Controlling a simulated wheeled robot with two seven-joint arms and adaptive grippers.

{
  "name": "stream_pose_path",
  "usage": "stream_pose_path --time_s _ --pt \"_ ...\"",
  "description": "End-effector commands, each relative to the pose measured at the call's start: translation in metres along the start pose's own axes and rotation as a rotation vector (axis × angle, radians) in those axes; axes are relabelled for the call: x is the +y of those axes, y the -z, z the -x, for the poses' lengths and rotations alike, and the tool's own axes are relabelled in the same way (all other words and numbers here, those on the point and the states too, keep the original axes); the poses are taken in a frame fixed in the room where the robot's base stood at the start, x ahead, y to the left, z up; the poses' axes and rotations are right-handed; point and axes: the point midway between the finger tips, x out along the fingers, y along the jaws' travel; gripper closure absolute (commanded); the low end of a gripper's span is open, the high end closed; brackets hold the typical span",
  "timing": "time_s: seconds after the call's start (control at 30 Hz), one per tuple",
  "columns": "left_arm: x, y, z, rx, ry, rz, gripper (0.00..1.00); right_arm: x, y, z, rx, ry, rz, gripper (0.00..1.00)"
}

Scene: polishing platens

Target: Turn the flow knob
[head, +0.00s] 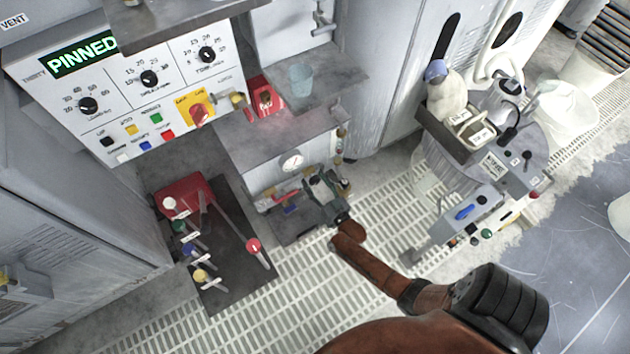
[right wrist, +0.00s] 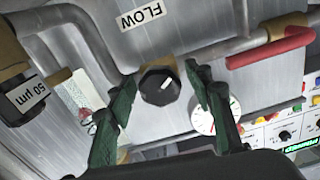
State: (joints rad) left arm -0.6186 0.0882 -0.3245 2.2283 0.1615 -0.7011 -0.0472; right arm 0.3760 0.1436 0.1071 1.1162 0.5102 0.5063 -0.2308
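The flow knob (right wrist: 158,86) is a black, faceted knob with a white pointer mark, on a grey metal panel below the FLOW label (right wrist: 140,18) in the right wrist view. My right gripper (right wrist: 161,76) is open, with one green finger on each side of the knob. Gaps show between fingers and knob; I cannot tell how deep the fingers reach. In the head view my right gripper (head: 320,192) is at the lower front of the grey machine, below the round gauge (head: 291,162), and the knob is hidden there. My left gripper is not in view.
Close by in the right wrist view are a white gauge (right wrist: 214,116), a red-sleeved pipe (right wrist: 270,48) and a 50 µm tag (right wrist: 26,96). Grated floor (head: 320,260) lies between.

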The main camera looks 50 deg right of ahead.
Motion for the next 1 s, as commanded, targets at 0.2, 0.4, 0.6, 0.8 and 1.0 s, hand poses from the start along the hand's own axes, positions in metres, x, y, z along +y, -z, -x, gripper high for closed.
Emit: stream_pose_path --time_s 0.2,0.4,0.6,0.8,1.0 --pt "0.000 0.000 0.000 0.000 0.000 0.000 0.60 0.000 0.001 0.000 0.001 0.000 0.000 0.49" --pt "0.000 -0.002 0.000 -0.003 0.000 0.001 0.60 0.001 -0.001 0.008 -0.001 -0.001 0.000 0.49" --pt "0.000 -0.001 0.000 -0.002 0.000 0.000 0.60 0.001 -0.001 0.043 -0.002 -0.002 -0.001 0.49" --pt "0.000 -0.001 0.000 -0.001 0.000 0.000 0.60 0.001 -0.001 0.085 -0.001 -0.002 -0.001 0.49" --pt "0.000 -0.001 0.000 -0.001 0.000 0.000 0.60 0.001 0.000 0.112 -0.001 -0.002 -0.001 0.49"
